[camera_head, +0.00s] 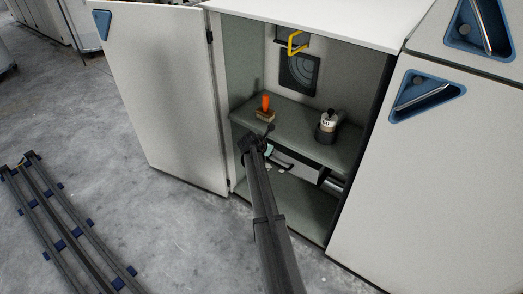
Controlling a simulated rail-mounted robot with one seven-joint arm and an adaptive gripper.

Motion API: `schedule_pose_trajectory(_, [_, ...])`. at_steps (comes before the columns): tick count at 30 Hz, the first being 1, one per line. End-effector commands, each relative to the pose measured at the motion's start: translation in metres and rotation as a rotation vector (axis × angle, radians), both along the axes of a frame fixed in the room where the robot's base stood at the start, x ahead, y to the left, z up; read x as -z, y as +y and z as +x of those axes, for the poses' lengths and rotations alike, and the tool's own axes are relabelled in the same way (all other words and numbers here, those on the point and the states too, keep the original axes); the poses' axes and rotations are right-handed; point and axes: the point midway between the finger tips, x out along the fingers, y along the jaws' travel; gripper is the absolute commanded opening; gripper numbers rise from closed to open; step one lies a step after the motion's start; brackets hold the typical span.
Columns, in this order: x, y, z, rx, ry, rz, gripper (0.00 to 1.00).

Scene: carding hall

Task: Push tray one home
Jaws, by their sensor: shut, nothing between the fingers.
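In the head view, a pale tray front with a dark bar handle (289,162) shows under the grey-green shelf inside the open cabinet. I cannot read any number on it, and my arm hides its left part. How far it stands out is hard to tell. My gripper (257,141) is at the front edge of the shelf, just left of the handle in the picture. It is shut and empty. Whether it touches the tray or the shelf edge cannot be seen.
On the shelf (290,122) stand an orange-handled brush (265,108) and a labelled bottle in a dark holder (327,124). A yellow hook (296,43) hangs above. The cabinet door (165,95) stands open at left. A rail frame (65,225) lies on the floor.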

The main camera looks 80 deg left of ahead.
Motion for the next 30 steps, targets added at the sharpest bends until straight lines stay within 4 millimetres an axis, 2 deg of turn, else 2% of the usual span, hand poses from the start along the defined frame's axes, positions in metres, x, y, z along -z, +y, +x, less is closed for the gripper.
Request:
schedule_pose_trajectory(4, [0.001,0.004,0.006,0.001,0.001,-0.001,0.00])
schedule_pose_trajectory(19, [0.001,0.001,0.006,0.004,-0.001,-0.002,0.00])
schedule_pose_trajectory(23, [-0.001,-0.007,0.002,0.006,0.000,-0.002,0.00])
schedule_pose_trajectory(30, [-0.007,-0.034,-0.013,0.014,0.001,0.001,0.00])
